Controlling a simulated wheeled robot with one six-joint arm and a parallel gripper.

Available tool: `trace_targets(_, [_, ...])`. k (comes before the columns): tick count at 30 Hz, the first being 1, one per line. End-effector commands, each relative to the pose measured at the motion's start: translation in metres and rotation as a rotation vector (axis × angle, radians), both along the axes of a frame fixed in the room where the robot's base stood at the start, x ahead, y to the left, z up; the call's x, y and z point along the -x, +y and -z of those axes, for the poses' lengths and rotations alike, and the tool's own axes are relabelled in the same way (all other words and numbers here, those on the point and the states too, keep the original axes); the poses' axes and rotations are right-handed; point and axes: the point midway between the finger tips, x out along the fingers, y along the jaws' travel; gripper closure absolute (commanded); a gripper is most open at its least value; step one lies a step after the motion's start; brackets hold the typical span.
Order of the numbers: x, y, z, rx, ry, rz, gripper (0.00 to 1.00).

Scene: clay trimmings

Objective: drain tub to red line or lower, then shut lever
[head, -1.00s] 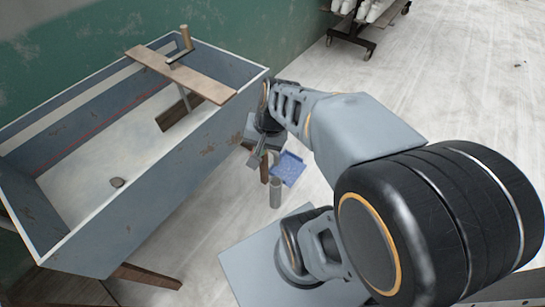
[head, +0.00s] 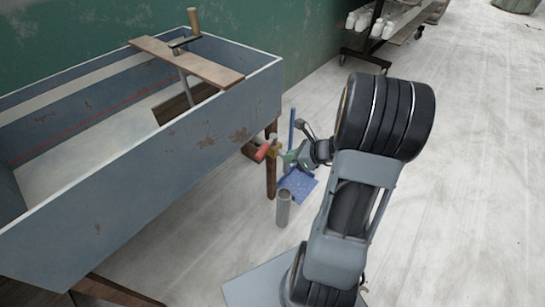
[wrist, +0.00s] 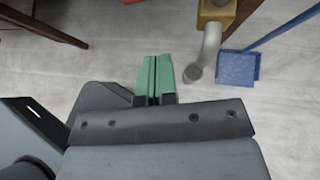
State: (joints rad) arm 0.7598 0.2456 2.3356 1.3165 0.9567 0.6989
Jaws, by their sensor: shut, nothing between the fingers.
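The blue-grey tub (head: 215,125) fills the left of the head view. A thin red line (head: 92,118) runs along its far inner wall. The pale surface inside (head: 75,150) meets that wall below the line, with a strip of bare wall between. At the tub's right end is a brass valve (head: 273,151) with a red lever (head: 262,150); the lever's exact angle is unclear. My gripper (head: 291,158), with green fingers, is just right of the valve. In the wrist view the fingers (wrist: 153,78) are shut and empty, left of the valve body (wrist: 214,12).
A board (head: 190,62) lies across the tub with an upright handle. A grey pipe (head: 283,208) stands near the floor below the valve. A blue dustpan (head: 298,184) lies beside it. A wheeled rack (head: 385,30) stands at the back; open floor lies right.

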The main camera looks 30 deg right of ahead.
Motion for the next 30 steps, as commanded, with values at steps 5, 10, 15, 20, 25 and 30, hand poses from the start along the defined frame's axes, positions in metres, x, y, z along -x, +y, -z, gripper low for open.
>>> trace_targets(5, [-0.021,0.017,0.024,0.001,0.001,-0.006,1.0])
trace_targets(10, [-0.039,0.03,0.019,0.003,-0.002,-0.007,1.0])
trace_targets(15, [-0.05,0.038,0.015,0.003,-0.001,-0.005,1.0])
trace_targets(20, [-0.054,0.041,0.014,0.002,-0.002,-0.003,1.0])
trace_targets(25, [-0.055,0.042,0.013,0.002,0.0,-0.003,1.0])
trace_targets(30, [-0.054,0.042,0.014,0.002,0.0,-0.003,1.0])
